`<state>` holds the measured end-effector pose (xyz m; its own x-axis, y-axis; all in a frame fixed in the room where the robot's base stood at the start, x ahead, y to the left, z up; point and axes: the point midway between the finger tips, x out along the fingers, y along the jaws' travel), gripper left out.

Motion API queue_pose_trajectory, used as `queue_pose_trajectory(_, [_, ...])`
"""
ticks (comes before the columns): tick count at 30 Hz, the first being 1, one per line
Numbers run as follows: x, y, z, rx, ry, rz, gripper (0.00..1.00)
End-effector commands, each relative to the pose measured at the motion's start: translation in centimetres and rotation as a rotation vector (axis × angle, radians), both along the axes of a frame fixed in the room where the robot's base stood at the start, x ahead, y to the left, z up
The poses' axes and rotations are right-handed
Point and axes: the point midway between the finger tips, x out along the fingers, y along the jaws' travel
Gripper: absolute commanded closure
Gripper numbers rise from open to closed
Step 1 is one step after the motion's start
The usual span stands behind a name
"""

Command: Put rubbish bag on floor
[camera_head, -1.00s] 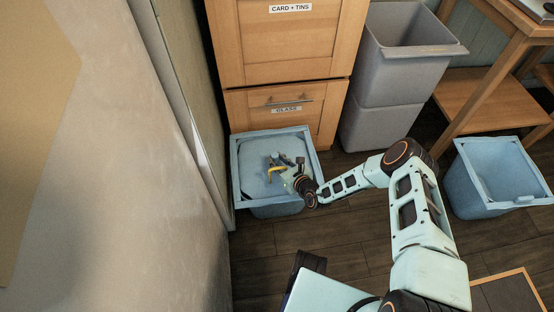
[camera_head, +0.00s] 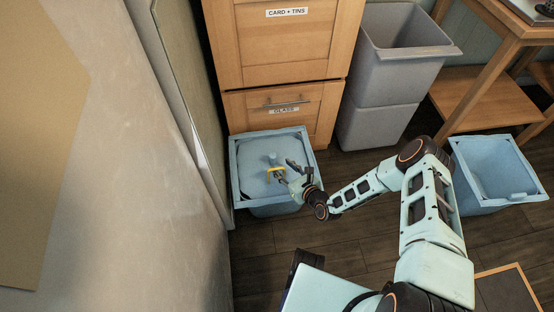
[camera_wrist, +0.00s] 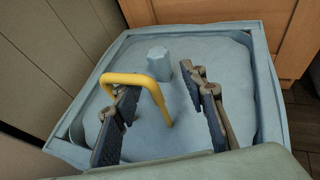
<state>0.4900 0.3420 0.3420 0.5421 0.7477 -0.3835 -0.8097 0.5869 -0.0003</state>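The rubbish bag (camera_head: 254,160) is light blue with a knotted top and a yellow handle (camera_head: 276,168). It fills a square blue bin (camera_head: 236,178) on the floor in front of the lower cabinet drawer. In the wrist view, the bag (camera_wrist: 226,68), its yellow handle (camera_wrist: 155,90) and the bin's rim (camera_wrist: 268,90) are large and close. My gripper (camera_head: 296,172) is over the bin's right part. In the wrist view, my gripper (camera_wrist: 165,125) is open, with the handle partly between its fingers and crossing near the left one. I cannot tell whether they touch.
A wooden cabinet (camera_head: 287,52) stands behind the bin, and a wall panel (camera_head: 185,75) is close on its left. Grey stacked bins (camera_head: 392,85) and a wooden table (camera_head: 490,55) stand to the right. Another blue bin (camera_head: 480,203) is at the right. Dark floor (camera_head: 275,250) is clear in front.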

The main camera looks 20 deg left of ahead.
Motion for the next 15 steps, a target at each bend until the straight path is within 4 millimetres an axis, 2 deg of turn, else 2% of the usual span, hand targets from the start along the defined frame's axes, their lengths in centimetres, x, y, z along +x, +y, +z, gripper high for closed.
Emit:
queue_pose_trajectory(1, [-0.5, -0.9, 0.8, -0.001, 0.002, -0.001, 0.61])
queue_pose_trajectory(6, [-2.0, -3.0, 1.7, 0.0, 0.0, -0.002, 0.61])
queue_pose_trajectory(15, [-2.9, -4.0, 2.1, 0.001, -0.002, 0.0, 0.61])
